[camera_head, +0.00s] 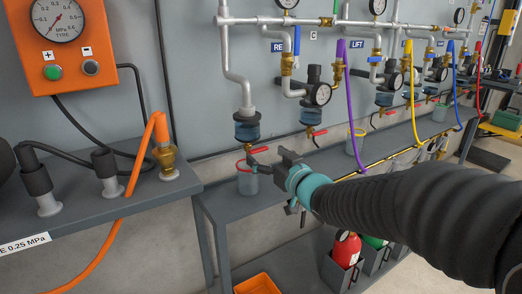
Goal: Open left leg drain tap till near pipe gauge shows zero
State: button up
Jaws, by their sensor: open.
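A grey pipe runs down the wall at the left to a blue bowl (247,129). A small drain tap with a red handle (259,150) sits just under the bowl. My gripper (266,163) is open, with its dark fingers close to this tap, slightly below and right of the handle. I cannot tell whether they touch it. A small cup (247,184) with a red rim hangs or stands below the tap, partly behind my gripper. A gauge (288,3) is cut off at the top edge, and its reading is too small to tell.
A second blue bowl (313,117) with a red tap handle (319,132) and a gauge (321,94) stands to the right. A purple hose (350,110) hangs beyond it. An orange panel (62,45) and a shelf (110,195) with an orange hose (133,190) are at left.

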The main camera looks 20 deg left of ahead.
aim_at(259, 149)
jog(key=shift+x, duration=2.2)
jog(key=c, duration=1.2)
jog(key=shift+o, duration=0.2)
jog(key=shift+f+m+p, duration=0.1)
jog(key=shift+m+p, duration=0.3)
jog(key=shift+m, duration=0.4)
jog(key=o, duration=1.2)
jog(key=shift+c, duration=0.2)
